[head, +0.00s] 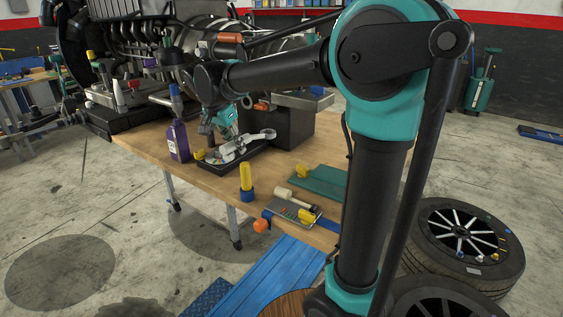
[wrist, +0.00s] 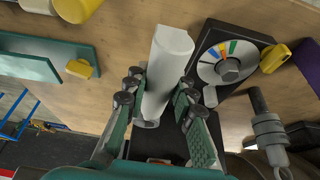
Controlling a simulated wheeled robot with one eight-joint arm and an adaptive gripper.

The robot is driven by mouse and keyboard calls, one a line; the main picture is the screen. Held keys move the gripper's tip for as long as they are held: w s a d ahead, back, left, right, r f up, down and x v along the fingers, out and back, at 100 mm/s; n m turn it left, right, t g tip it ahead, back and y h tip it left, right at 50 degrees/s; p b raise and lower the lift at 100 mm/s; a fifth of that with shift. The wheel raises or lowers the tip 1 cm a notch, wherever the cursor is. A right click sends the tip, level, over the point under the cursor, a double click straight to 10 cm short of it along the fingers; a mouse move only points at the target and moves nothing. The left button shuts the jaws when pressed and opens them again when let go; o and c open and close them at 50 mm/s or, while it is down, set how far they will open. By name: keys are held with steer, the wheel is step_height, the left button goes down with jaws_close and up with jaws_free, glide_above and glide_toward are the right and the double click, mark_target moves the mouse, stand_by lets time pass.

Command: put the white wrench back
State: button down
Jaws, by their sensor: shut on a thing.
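My gripper (head: 226,133) is shut on the white wrench (head: 252,140), above the black tray on the workbench. In the wrist view the white wrench (wrist: 166,62) lies between the two fingers of the gripper (wrist: 158,88), pale and seen close up from one end. In the head view its ring-shaped end points right. The black tray (head: 228,164) holds a disc with coloured marks, which also shows in the wrist view (wrist: 208,72), just right of the wrench. Whether the wrench touches the tray cannot be told.
A purple bottle (head: 178,141) stands left of the tray. A dark box (head: 288,127) and the engine (head: 150,45) stand behind.

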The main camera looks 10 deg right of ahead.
steer(key=shift+s+d+f, duration=0.1)
steer(key=shift+s+d, duration=0.05)
steer(key=shift+d, duration=0.3)
steer(key=shift+f, duration=4.95)
steer(key=c, duration=1.3)
jaws_free()
